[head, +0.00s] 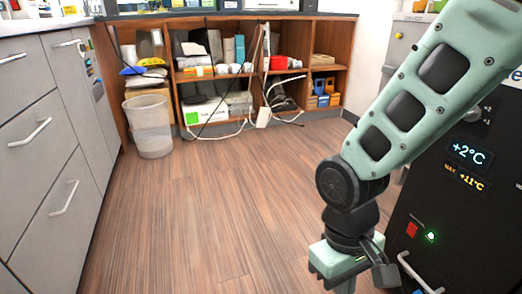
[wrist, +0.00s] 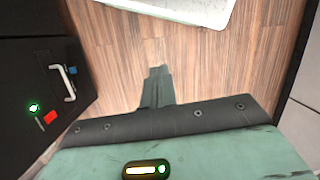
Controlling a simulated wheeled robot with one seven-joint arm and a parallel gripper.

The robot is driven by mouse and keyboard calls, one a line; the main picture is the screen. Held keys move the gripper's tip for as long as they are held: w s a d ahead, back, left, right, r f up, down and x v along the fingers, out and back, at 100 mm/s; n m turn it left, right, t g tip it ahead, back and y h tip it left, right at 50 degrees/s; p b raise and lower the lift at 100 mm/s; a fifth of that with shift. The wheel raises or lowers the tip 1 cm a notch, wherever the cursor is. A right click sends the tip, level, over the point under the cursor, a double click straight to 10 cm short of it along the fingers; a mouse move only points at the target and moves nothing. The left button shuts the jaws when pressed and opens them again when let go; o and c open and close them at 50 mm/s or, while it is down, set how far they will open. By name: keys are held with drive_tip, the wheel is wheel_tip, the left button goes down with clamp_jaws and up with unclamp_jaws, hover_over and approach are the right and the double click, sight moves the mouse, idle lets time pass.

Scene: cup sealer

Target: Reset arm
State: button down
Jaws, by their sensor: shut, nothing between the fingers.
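My gripper (head: 345,288) hangs low at the right of the head view, pointing down over the wood floor. Its fingertips run off the bottom edge there. In the wrist view the gripper's fingers (wrist: 158,78) are together, with nothing between them. My green arm reaches down from the upper right in the head view. The gripper is apart from the black cabinet beside it.
A black cooled cabinet (head: 462,215) with lit temperature displays stands close on the right. Grey drawers (head: 45,140) line the left. A translucent bin (head: 149,128) and wooden shelves (head: 215,85) with cables are at the back. The middle floor (head: 205,210) is clear.

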drive_tip(key=s+r+n+t+p, duration=0.1)
drive_tip(key=s+r+p, duration=0.1)
drive_tip(key=r+p, duration=1.8)
drive_tip(key=s+r+n+t+y+p, duration=0.1)
drive_tip(key=s+r+p, duration=0.1)
drive_tip(key=r+p, duration=1.7)
wheel_tip(320, 180, up, 9)
drive_tip(key=shift+s+d+r+t+p, duration=0.15)
drive_tip(key=shift+s+d+t+p, duration=0.15)
drive_tip(key=shift+s+p, duration=0.05)
